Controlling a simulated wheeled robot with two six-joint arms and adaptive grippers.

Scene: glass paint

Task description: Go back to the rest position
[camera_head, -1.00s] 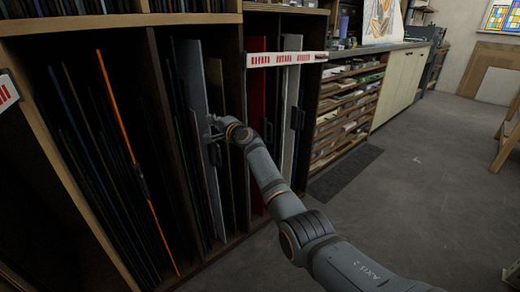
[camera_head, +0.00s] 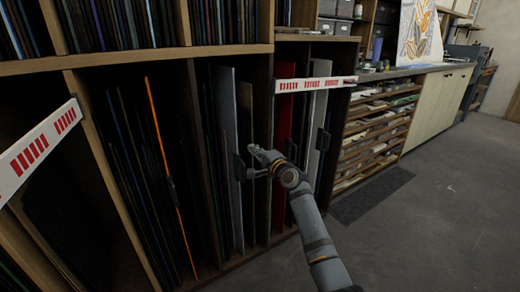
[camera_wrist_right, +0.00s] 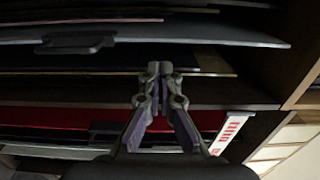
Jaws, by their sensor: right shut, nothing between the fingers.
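My right gripper (camera_head: 258,160) is in front of the glass rack, near the grey sheet (camera_head: 228,130) and its dark handle (camera_head: 239,167). In the right wrist view the fingertips (camera_wrist_right: 160,68) are together with nothing between them. The sheet's handle (camera_wrist_right: 75,43) shows there to the left of the fingertips, apart from them. My left gripper is not in view.
A wooden rack holds upright sheets: dark ones, an orange-edged one (camera_head: 162,150), a red one (camera_head: 285,125) and a pale one (camera_head: 316,125). Red-and-white barriers cross the rack at left (camera_head: 40,148) and right (camera_head: 315,84). Open floor (camera_head: 450,200) lies at the right.

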